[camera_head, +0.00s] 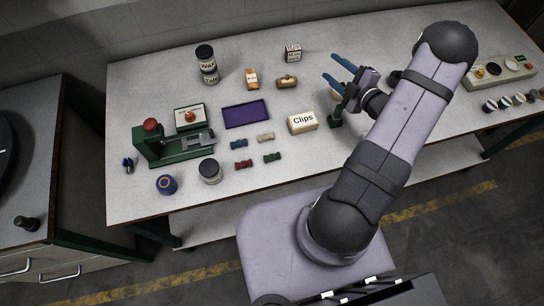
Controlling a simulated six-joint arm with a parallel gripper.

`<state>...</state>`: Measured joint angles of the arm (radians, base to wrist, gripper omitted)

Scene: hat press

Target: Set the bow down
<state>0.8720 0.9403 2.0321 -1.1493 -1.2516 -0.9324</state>
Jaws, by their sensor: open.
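Several small bow-shaped pieces lie on the bench in front of the purple tray (246,113): a blue one (239,144), a beige one (265,137), a dark red one (243,165) and a green one (271,157). I cannot tell which is the task's bow. My gripper (329,66) is over the right-centre of the bench, its two blue fingers spread apart and pointing left. Nothing shows between them. A small dark green stand (335,120) is just below it, its top partly hidden by my gripper.
A Clips box (303,122) sits right of the bows. A green press (175,150) and jars (210,171) are at the left. Stacked tins (207,65) and small boxes (293,53) stand behind. A button panel (498,69) is far right. Bench around the bows is mostly clear.

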